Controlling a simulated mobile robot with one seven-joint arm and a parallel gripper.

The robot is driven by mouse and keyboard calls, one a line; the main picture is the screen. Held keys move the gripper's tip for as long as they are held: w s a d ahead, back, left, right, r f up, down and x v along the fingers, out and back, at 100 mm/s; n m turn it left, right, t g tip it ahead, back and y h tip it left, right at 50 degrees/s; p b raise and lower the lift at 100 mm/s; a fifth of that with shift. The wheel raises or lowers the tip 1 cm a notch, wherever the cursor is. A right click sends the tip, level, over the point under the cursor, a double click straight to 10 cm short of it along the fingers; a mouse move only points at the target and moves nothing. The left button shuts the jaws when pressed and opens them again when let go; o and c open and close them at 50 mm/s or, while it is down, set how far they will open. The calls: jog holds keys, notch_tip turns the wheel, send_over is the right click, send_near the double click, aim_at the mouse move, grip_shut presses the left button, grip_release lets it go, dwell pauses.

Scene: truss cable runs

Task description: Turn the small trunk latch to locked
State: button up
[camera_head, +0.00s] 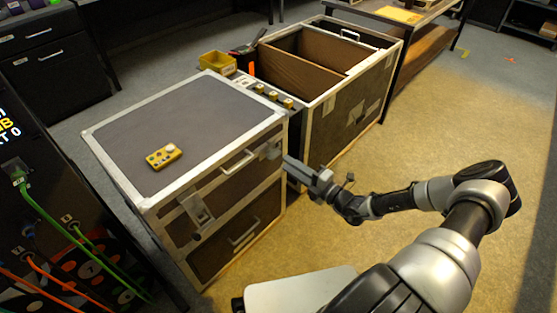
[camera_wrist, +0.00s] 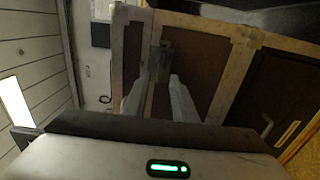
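The small trunk (camera_head: 180,125) is a dark case with pale metal edges and a closed lid, at the left centre of the head view. One metal latch (camera_head: 197,208) sits on its front at the left. Another latch is by the front right corner, where my gripper (camera_head: 282,158) partly covers it in the head view. In the wrist view a grey metal latch (camera_wrist: 164,60) lies just beyond my gripper (camera_wrist: 158,78). The two fingers are apart, with nothing visibly held between them. I cannot tell whether they touch the latch or how it is turned.
A yellow control box (camera_head: 163,156) lies on the trunk's lid. A larger open case (camera_head: 345,105) stands behind to the right, with a yellow bin (camera_head: 217,63) nearby. A rack with green and orange cables (camera_head: 60,230) is at the left.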

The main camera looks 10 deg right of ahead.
aim_at(275, 153)
jog(key=x, duration=0.5)
jog(key=shift+w+a+b, duration=0.25)
jog(key=shift+w+b, duration=0.05)
jog(key=shift+b, duration=0.1)
grip_shut()
